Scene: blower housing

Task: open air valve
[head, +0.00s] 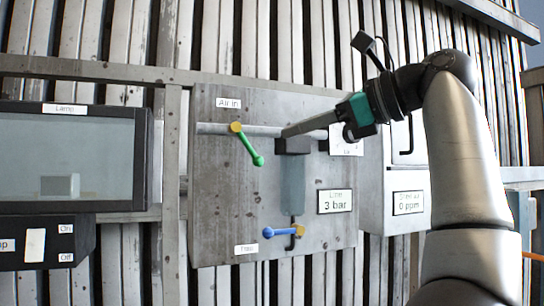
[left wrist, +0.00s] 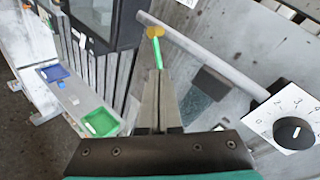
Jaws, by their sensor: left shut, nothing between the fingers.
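The air valve has a green lever (head: 249,147) on a yellow hub (head: 236,127), on the pipe under the "Air in" label (head: 229,103). The lever slants down to the right from the hub, across the pipe's line. My left gripper (head: 284,133) is shut and empty, to the right of the lever and apart from it in the head view. In the left wrist view the shut fingertips (left wrist: 161,72) point at the green lever (left wrist: 157,50) and overlap its lower end; I cannot tell whether they touch. My right gripper is not in view.
A blue-handled valve (head: 283,232) sits lower on the panel (head: 220,200), near a "3 bar" label (head: 337,201). A screen box (head: 70,155) stands at left. The left wrist view shows a dial (left wrist: 293,131) at right and a green tray (left wrist: 92,128) at lower left.

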